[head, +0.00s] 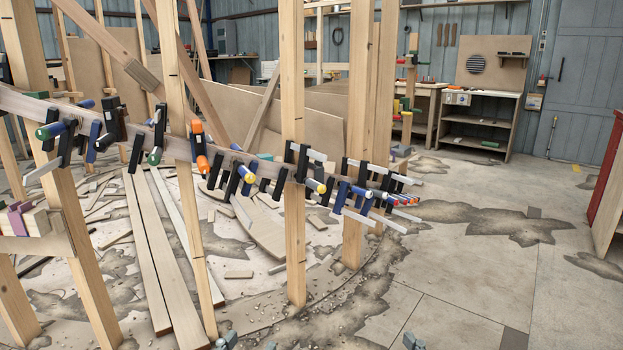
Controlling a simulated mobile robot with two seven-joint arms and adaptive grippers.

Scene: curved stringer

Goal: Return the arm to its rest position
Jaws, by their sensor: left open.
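The tips of my left gripper (238,342) just show at the bottom edge, left of centre. It is open and nothing shows between its fingers; the rest of it is below the picture. A small grey tip (412,342) at the bottom edge, right of centre, appears to be part of my right gripper; too little of it shows to tell its state. Both are low and in front of the curved wooden stringer (135,130), which runs across the upright posts with many clamps on it. No arm links show clearly.
Wooden posts (294,240) stand upright in front of me. Long boards (150,250) and scrap pieces lie on the littered floor at left. A shelf unit (478,125) stands at the back right, and a red-sided cabinet (606,190) at the right edge. The right floor is mostly clear.

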